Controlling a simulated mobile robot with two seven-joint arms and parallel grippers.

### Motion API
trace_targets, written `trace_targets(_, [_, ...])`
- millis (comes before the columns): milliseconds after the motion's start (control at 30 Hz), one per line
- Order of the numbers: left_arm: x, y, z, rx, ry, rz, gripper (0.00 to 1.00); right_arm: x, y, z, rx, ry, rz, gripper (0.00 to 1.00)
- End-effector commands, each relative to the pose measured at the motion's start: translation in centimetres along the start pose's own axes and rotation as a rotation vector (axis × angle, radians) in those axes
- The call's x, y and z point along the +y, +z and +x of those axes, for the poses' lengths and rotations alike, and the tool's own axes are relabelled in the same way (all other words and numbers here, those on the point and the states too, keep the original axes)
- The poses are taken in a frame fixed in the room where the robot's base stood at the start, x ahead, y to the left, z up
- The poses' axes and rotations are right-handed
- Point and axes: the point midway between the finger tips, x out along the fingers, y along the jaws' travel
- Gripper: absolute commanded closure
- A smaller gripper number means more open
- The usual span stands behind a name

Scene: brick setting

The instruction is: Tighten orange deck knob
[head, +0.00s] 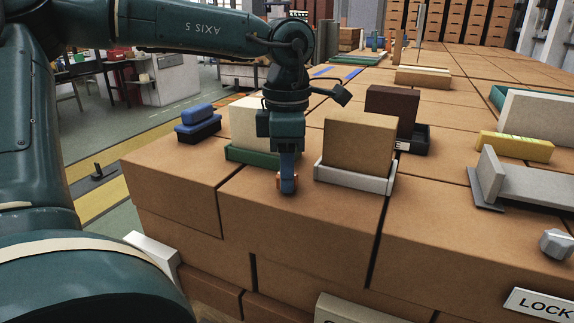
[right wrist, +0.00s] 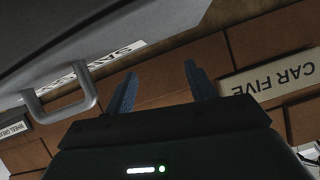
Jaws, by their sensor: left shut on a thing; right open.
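The orange deck knob (head: 279,182) stands on the brown brick deck (head: 330,215) near its front edge, mostly hidden by my gripper. My left gripper (head: 288,186) points straight down over it and is shut on it, with orange showing at the sides of the blue fingers. Whether the knob has turned cannot be told. My right gripper (right wrist: 162,90) shows in the right wrist view, open, with nothing between its two blue fingers. It is not in the head view.
Close to the left gripper are a tan block in a white tray (head: 355,180) and a cream block in a green tray (head: 240,155). A blue item (head: 198,115) lies left. A grey knob (head: 556,244) is at right. The right wrist view shows a "CAR FIVE" plate (right wrist: 268,80) and a grey handle (right wrist: 62,105).

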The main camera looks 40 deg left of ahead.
Motion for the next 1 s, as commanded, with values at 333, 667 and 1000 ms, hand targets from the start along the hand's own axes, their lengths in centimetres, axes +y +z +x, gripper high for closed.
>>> trace_targets(333, [0.04, 0.04, -0.09, -0.002, 0.002, 0.116, 0.89, -0.04, 0.0, -0.14, -0.005, 0.001, -0.005, 0.45])
trace_targets(667, [0.05, 0.04, -0.07, -0.002, 0.002, 0.13, 0.89, -0.06, -0.02, -0.16, -0.004, 0.0, -0.006, 0.45])
trace_targets(1000, [0.04, 0.03, -0.05, -0.001, 0.002, 0.129, 0.52, -0.08, -0.16, -0.19, -0.001, 0.0, -0.006, 0.45])
